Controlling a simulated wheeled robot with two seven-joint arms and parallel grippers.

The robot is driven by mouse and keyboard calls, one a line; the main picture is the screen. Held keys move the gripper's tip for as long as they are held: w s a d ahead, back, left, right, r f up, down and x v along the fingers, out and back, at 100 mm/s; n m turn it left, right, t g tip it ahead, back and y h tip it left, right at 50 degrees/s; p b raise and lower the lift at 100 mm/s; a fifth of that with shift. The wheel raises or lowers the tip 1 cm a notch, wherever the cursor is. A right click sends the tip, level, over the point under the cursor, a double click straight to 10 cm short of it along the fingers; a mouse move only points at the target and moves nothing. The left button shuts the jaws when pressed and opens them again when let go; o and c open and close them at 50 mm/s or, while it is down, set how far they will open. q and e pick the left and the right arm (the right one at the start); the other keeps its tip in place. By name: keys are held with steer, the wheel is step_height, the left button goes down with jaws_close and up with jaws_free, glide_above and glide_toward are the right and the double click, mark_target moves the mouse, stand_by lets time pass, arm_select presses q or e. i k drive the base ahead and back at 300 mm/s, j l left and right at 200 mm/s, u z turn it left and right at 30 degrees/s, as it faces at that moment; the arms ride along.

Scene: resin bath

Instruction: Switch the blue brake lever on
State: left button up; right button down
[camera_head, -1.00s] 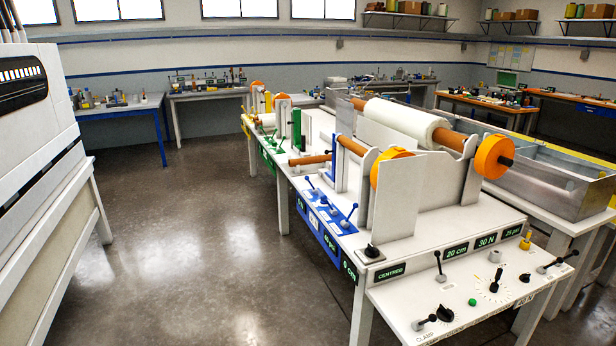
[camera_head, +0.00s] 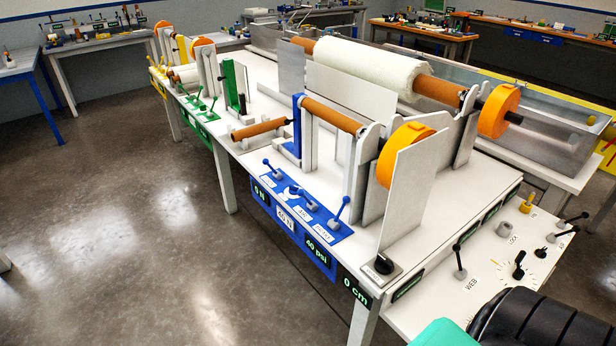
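The blue panel (camera_head: 300,217) lies along the near left edge of the long white machine table. It carries several small levers with dark blue ball-tipped handles. One lever (camera_head: 272,168) is at its far end. Another lever (camera_head: 303,198) is in the middle, leaning toward the far end. A third lever (camera_head: 341,211) at the near end stands fairly upright. The small labels are too blurred to tell which lever is the brake. A black ribbed part and a teal part, apparently of my arm, show at the bottom right. Neither gripper is in view.
Displays (camera_head: 319,256) hang below the blue panel. A black knob (camera_head: 384,264) and a tall white plate (camera_head: 408,190) stand at its near end. Orange-flanged rollers (camera_head: 499,110) and a white roll (camera_head: 368,69) are behind. A green panel (camera_head: 199,115) lies farther along. The floor at left is clear.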

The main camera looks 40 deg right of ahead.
mark_target(345, 199)
steer(key=i+z, duration=0.2)
steer(key=i, duration=0.25)
steer(key=i+j+z, duration=0.25)
steer(key=i, duration=0.15)
steer(key=i+j+z, duration=0.2)
steer(key=i, duration=0.2)
steer(key=i+j+z, duration=0.2)
steer(key=i, duration=0.2)
steer(key=i+j+z, duration=0.2)
steer(key=z, duration=0.3)
steer(key=i+j+z, duration=0.55)
steer(key=j+z, duration=0.25)
steer(key=z, duration=0.15)
steer(key=i+j+z, duration=0.1)
steer(key=j+z, duration=0.35)
steer(key=i+j+z, duration=0.1)
steer(key=j+z, duration=0.35)
steer(key=j, duration=0.25)
steer(key=j+z, duration=0.45)
steer(key=j, duration=0.2)
